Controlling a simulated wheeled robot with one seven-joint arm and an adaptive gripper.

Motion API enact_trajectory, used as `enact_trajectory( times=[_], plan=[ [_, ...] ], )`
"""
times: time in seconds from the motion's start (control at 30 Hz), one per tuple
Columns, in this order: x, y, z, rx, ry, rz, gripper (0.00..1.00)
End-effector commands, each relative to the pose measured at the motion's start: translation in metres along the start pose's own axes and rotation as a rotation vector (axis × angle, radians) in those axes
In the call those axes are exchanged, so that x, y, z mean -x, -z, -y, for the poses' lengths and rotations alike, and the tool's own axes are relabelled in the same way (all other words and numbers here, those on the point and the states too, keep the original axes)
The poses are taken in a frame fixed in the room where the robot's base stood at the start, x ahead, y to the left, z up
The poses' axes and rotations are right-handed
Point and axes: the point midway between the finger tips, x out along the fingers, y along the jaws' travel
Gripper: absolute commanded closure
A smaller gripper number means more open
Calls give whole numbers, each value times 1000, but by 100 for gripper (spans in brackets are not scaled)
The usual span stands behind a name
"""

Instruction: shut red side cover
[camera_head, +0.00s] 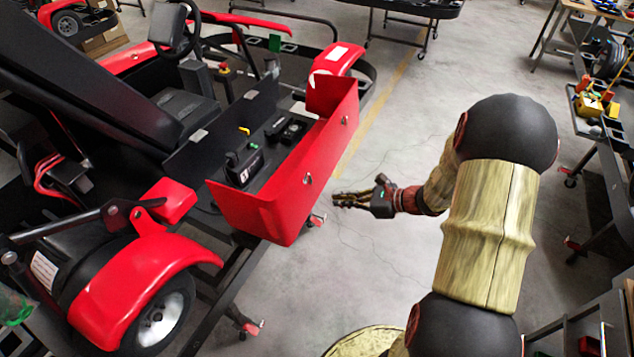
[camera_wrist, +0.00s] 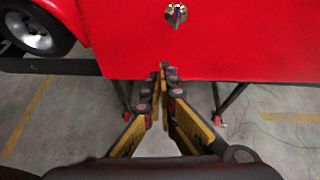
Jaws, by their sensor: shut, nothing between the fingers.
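The red side cover (camera_head: 280,192) is on the near side of the kart. It stands up at a slant, with its top edge apart from the kart body, so the black compartment behind it shows. Two round metal fasteners sit on its outer face; one (camera_head: 307,179) is near its middle. My gripper (camera_head: 336,200) is to the right of the cover, low down, with its fingers pointing toward it. In the wrist view the cover (camera_wrist: 240,40) fills the top. My shut, empty fingers (camera_wrist: 163,80) overlap its lower edge, below a fastener (camera_wrist: 176,14). I cannot tell whether they touch it.
A black box (camera_head: 243,167) and other parts sit in the compartment behind the cover. A red rear fender (camera_head: 135,280) and wheel are at lower left. The kart rests on a stand with casters. Carts and a bench line the right side.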

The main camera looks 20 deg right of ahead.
Motion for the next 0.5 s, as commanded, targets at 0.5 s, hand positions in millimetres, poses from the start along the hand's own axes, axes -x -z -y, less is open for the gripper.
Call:
enact_trajectory(
  times=[0.5],
  plan=[
    [-58, 11, 14, -77, 40, 21, 100]
  ],
)
